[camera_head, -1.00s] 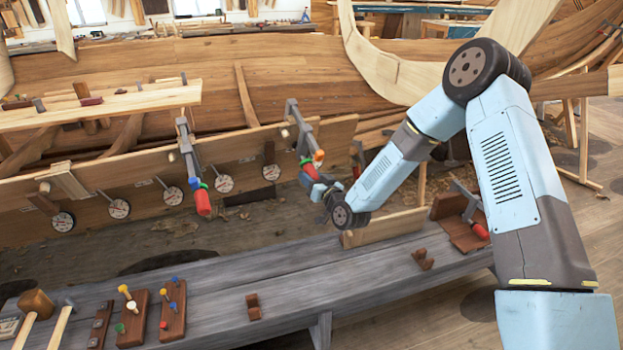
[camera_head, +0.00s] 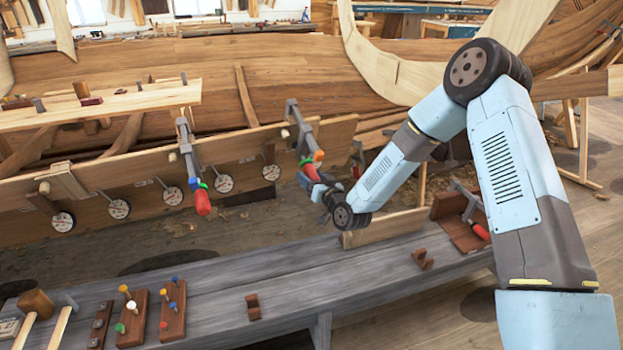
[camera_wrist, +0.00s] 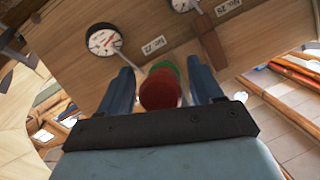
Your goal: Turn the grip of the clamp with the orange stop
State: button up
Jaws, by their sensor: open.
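The clamp with the orange stop (camera_head: 318,156) hangs on the upright plank, right of the middle in the head view. Its red grip (camera_head: 311,171) points down toward my gripper (camera_head: 316,184). In the wrist view, the round red end of the grip (camera_wrist: 160,90) sits between the two fingers of my gripper (camera_wrist: 160,72), with a green part (camera_wrist: 167,67) just behind it. My gripper is open around the grip, with a finger on each side. I cannot tell whether either finger touches it. The orange stop does not show in the wrist view.
Another clamp with a red grip (camera_head: 203,202) hangs to the left on the plank. Several dials (camera_head: 173,196) line the plank. A grey bench (camera_head: 215,290) with pegged blocks (camera_head: 173,310) and a mallet (camera_head: 36,304) stands in front. A third red-handled clamp (camera_head: 470,215) is on the right.

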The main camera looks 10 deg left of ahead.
jog(key=v, duration=1.3)
jog(key=shift+s+d, duration=0.2)
dwell(0.7)
